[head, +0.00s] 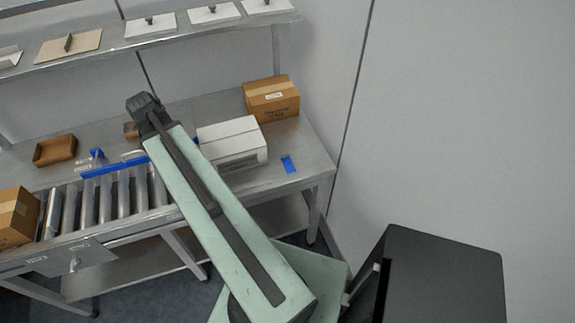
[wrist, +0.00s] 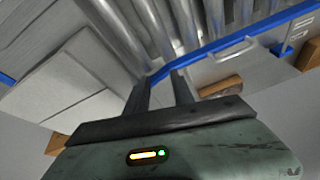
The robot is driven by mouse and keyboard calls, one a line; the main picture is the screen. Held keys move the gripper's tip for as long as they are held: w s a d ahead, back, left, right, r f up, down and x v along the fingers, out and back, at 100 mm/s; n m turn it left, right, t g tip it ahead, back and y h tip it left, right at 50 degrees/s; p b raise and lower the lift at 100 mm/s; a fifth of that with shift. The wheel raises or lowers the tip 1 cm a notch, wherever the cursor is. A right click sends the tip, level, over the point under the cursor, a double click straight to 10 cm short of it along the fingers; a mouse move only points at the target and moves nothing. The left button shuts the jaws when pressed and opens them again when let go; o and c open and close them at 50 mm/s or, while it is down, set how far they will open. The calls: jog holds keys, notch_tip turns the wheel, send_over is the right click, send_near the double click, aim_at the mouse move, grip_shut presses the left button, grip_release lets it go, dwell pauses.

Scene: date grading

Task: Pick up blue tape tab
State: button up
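A blue tape tab (head: 288,164), small, flat and rectangular, lies on the metal bench top right of the white box, near the front edge. I cannot make it out for sure in the wrist view; a bit of blue shows at that view's left edge. The fingertips are hidden there.
The white box (head: 231,143) stands between my arm's end and the tab. A cardboard box (head: 271,100) is behind it. Left are rollers (head: 105,200) with a blue strip (head: 112,168), a brown tray (head: 55,150) and another carton (head: 15,217). A shelf (head: 190,34) runs above.

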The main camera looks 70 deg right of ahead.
jog(key=s+d+m, duration=0.1)
jog(key=s+d, duration=0.1)
jog(key=d, duration=0.3)
jog(key=s+d+m+h, duration=0.1)
jog(key=s+d+m, duration=0.1)
jog(key=d, duration=0.3)
jog(key=s+d+m+h+b, duration=0.1)
jog(key=s+d+m, duration=0.1)
jog(key=s+d, duration=0.2)
jog(key=shift+s+d+f, duration=0.15)
jog(key=shift+s+d, duration=0.05)
jog(key=shift+d, duration=0.85)
jog(key=s+d+m+h, duration=0.1)
jog(key=s+d+m, duration=0.3)
jog(key=s+d, duration=0.5)
jog(key=m+g+y+b, duration=0.3)
jog(key=m+g+y, duration=0.1)
jog(key=m+g, duration=0.15)
send_near(288, 163)
jog(key=w+d+r, duration=0.2)
jog(key=d, duration=0.1)
jog(key=f, duration=0.1)
jog(key=f+b, duration=0.1)
jog(key=f+m+b, duration=0.1)
jog(key=shift+s+d+f+t, duration=0.1)
jog(key=shift+s+d+t, duration=0.05)
jog(key=shift+s+t, duration=0.2)
